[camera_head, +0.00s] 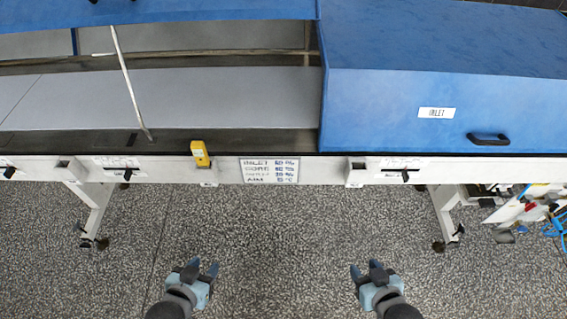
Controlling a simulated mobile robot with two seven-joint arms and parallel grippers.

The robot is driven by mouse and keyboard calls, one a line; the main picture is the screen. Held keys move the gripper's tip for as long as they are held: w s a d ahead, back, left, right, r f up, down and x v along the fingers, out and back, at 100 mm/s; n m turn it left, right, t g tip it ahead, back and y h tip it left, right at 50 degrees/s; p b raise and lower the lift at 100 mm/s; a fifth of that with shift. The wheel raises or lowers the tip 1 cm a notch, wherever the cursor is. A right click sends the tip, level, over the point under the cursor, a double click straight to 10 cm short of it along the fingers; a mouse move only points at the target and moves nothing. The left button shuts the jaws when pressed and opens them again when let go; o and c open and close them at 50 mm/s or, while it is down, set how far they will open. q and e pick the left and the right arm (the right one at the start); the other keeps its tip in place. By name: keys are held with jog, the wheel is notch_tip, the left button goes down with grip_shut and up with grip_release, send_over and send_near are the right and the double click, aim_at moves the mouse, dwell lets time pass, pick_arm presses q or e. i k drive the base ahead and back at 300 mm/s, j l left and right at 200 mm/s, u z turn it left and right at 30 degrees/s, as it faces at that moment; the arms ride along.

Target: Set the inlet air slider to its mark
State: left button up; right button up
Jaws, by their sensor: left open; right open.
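The blue hood (440,70) on the right has a white label that reads INLET (436,113). Below it on the white front rail is a slider with a small black knob (406,176) on a marked scale; the mark is too small to read. More black slider knobs show on the rail to the left, one at the far left (10,172) and one near the left leg (128,174). My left gripper (207,268) is open and empty over the floor, below the rail. My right gripper (368,267) is open and empty, below and left of the inlet-side slider.
A white settings card (269,170) with several lines hangs mid-rail. A yellow handheld device (200,154) sits on the rail to its left. A black handle (487,139) is on the hood. A cluttered cart (530,208) stands at right. The floor before the rail is clear.

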aim_at(405, 175)
jog(key=z, duration=1.05)
jog(key=i+j+u, duration=0.15)
jog(key=i+u, duration=0.25)
jog(key=k, duration=0.05)
